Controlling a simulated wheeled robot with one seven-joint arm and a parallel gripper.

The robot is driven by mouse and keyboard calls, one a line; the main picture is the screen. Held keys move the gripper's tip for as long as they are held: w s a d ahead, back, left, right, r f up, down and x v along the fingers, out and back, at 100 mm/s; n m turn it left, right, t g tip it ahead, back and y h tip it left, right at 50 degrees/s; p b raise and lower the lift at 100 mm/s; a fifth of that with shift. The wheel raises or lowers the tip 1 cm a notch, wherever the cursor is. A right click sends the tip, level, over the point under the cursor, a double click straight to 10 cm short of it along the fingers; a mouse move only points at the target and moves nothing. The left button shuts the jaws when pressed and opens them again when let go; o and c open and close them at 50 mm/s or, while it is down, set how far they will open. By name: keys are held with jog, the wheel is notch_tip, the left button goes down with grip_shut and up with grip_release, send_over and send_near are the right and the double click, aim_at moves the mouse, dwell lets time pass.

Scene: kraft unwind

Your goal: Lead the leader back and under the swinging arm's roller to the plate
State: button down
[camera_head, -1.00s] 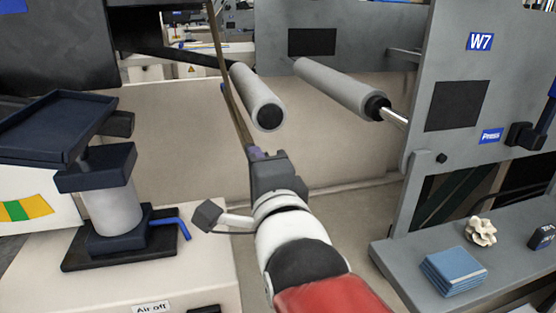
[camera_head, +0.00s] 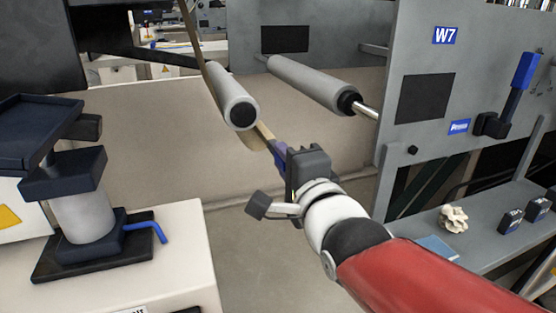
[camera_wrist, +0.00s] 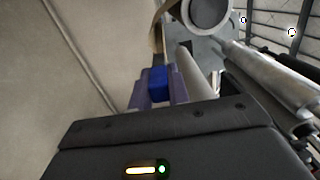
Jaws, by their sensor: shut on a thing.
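The leader, a brown kraft strip (camera_head: 190,22), comes down from the top, passes behind the left grey roller (camera_head: 233,100) and shows again as a tan band just below its near end. That roller sits on a dark swinging arm (camera_head: 165,54). My gripper (camera_head: 279,153) is shut on the leader's end, right of and below the roller's near end. In the wrist view the purple fingers (camera_wrist: 158,95) close around a blue piece (camera_wrist: 159,83), with the strip (camera_wrist: 156,42) beside the roller (camera_wrist: 208,10). I cannot tell which surface is the plate.
A second grey roller (camera_head: 310,85) with a shiny shaft lies to the right, before the grey W7 panel (camera_head: 440,60) with a blue-handled lever (camera_head: 522,72). A dark stand (camera_head: 83,215) is at left. A shelf (camera_head: 440,222) with small items is at right.

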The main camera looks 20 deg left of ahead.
jog(key=shift+w+d+r+p, duration=0.2)
jog(key=shift+d+r+p, duration=0.1)
jog(key=shift+r+p, duration=0.35)
jog(key=shift+w+d+r+p, duration=0.25)
jog(key=shift+d+r+p, duration=0.15)
jog(key=shift+r, duration=0.45)
jog(key=shift+w+d+r+p, duration=0.25)
jog(key=shift+r+p, duration=0.3)
jog(key=shift+r, duration=0.2)
notch_tip(320, 180, up, 38)
jog(key=p, duration=1.5)
jog(key=shift+p, duration=0.4)
